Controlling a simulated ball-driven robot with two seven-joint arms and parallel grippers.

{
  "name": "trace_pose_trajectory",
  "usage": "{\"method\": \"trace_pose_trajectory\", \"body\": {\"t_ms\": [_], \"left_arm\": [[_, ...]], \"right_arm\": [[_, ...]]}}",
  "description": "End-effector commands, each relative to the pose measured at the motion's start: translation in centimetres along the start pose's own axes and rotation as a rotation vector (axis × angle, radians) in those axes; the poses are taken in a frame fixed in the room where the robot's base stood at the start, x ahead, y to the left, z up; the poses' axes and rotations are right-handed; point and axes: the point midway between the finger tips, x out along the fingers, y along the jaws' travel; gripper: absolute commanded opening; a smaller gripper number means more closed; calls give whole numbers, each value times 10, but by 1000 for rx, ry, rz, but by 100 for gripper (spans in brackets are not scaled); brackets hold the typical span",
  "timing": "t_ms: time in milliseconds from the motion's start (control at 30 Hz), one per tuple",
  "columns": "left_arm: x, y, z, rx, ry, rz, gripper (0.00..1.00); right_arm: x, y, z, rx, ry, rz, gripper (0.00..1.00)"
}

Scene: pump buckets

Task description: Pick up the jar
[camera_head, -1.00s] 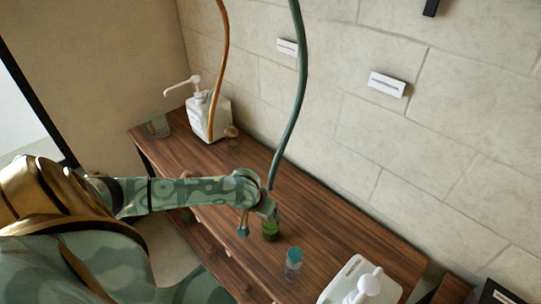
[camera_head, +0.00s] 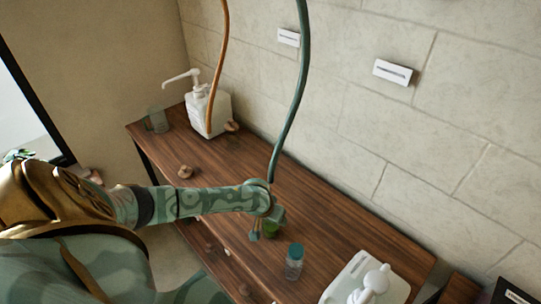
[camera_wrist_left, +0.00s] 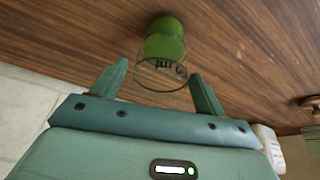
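A small clear glass jar with a green part (camera_wrist_left: 165,42) stands on the wooden bench, with dark lettering on its glass. In the head view the green jar (camera_head: 272,228) is partly covered by my left gripper (camera_head: 262,222). In the left wrist view my left gripper (camera_wrist_left: 160,72) is open. The jar's clear rim shows between its two fingertips, with no clear contact. A second clear jar with a teal lid (camera_head: 294,262) stands closer to the front right. My right gripper is not in view.
A white pump bottle (camera_head: 208,112) and a clear glass (camera_head: 158,121) stand at the far end. Another white pump container (camera_head: 366,282) is at the near right. Orange (camera_head: 221,55) and green (camera_head: 296,100) hoses hang above. A small brown object (camera_head: 185,172) lies near the front edge.

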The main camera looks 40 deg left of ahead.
Motion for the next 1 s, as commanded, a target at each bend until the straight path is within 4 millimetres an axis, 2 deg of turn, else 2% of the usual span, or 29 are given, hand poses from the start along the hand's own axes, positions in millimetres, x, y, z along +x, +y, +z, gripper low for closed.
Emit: {"method": "trace_pose_trajectory", "body": {"t_ms": [33,200,233,267,533,667,800,1000], "left_arm": [[0,0,0,0,0,0,58],[0,0,0,0,0,0,11],[0,0,0,0,0,0,3],[0,0,0,0,0,0,0],[-2,0,-1,0,1,0,0],[-11,0,-5,0,3,1,0],[-32,1,-14,0,4,2,0],[-78,-6,0,2,2,0,0]], "right_arm": [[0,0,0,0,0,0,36],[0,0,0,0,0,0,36],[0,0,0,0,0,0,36],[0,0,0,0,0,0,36],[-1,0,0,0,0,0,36],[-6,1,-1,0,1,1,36],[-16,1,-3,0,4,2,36],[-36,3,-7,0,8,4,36]]}}
